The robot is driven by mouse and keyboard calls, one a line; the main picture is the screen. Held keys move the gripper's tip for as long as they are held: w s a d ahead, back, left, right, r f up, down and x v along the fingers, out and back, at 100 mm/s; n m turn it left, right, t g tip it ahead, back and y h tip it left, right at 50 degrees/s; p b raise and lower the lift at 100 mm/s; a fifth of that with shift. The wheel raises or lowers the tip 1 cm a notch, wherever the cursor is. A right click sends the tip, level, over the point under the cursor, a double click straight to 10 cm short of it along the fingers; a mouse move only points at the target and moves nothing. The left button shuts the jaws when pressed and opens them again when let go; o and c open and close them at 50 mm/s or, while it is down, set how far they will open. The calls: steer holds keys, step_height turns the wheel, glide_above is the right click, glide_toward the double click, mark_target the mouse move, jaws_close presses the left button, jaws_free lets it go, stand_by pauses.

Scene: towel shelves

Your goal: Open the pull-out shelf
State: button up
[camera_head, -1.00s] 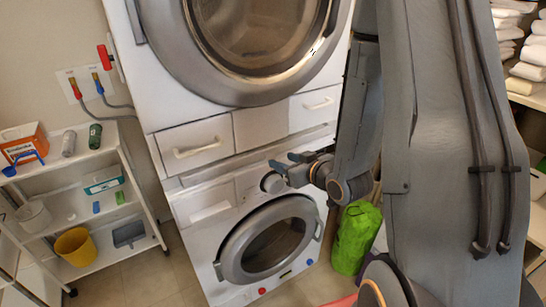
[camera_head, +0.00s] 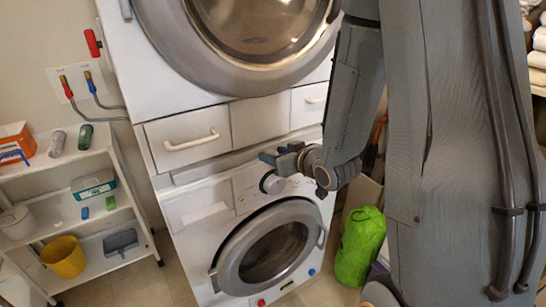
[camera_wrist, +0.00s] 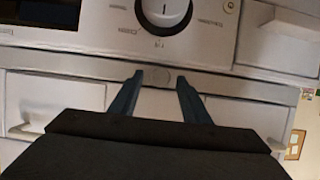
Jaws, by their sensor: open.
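The pull-out shelf (camera_head: 212,164) is a thin white strip between the upper machine's drawers and the lower washing machine (camera_head: 205,207). It looks shut, flush with the fronts. In the wrist view the shelf front (camera_wrist: 70,64) runs across the picture, with a small round mark near its middle. My gripper (camera_head: 276,154) is in front of the strip, just above the washer's round knob (camera_head: 272,183). Its two blue fingers are apart, and nothing shows between them but the strip and drawer front behind. In the wrist view my gripper (camera_wrist: 160,85) points at the shelf's middle. Contact cannot be told.
A drawer with a white handle (camera_head: 192,141) is above the shelf on the left; another handle (camera_head: 316,99) is on the right. A white rack (camera_head: 30,180) with a yellow bucket (camera_head: 63,257) stands left. A green bag (camera_head: 360,247) stands right of the washer.

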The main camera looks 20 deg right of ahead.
steer(key=shift+w+a+f, duration=0.1)
steer(key=shift+w+f, duration=0.05)
steer(key=shift+w, duration=0.2)
jaws_close()
